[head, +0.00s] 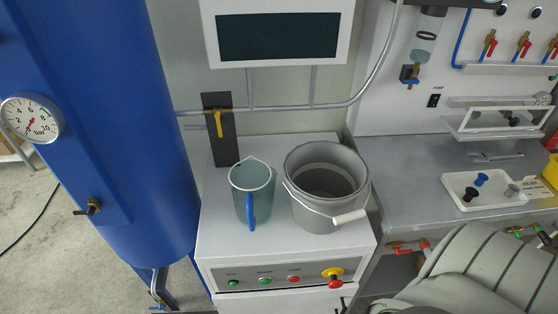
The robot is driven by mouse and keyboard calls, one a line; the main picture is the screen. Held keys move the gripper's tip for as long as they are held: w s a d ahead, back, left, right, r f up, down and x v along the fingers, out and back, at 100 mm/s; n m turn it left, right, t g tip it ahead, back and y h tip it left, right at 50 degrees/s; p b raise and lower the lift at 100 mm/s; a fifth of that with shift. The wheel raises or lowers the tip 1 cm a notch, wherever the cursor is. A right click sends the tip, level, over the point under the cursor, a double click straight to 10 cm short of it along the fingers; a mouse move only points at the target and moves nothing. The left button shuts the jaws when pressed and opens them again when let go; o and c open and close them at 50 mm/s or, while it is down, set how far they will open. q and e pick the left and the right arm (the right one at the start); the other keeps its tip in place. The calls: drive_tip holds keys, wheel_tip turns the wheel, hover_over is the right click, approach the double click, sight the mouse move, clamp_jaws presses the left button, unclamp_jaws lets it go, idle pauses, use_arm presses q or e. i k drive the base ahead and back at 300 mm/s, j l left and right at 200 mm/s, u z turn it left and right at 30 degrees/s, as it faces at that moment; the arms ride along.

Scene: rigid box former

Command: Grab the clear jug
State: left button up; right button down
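The clear jug (243,193) stands upright on top of a white cabinet (222,234). It is see-through with a bluish tint, and its blue handle (251,210) faces toward me. A grey bucket (318,217) with a wire bail and a white grip stands just to its right, with a small space between them. A grey ribbed arm part of mine fills the lower right corner of the head view. Neither gripper shows in this view, and nothing is seen touching the jug.
A dark upright plate with a yellow valve (217,122) stands behind the jug. A large blue tank (120,120) is at the left. A screen (278,38) hangs above. A steel counter (420,180) with a white tray (487,203) is at the right. The cabinet front has buttons (264,281).

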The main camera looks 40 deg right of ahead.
sight(253, 183)
drive_tip(key=z, duration=0.85)
drive_tip(key=k+l+z, duration=0.2)
drive_tip(key=i+j, duration=0.05)
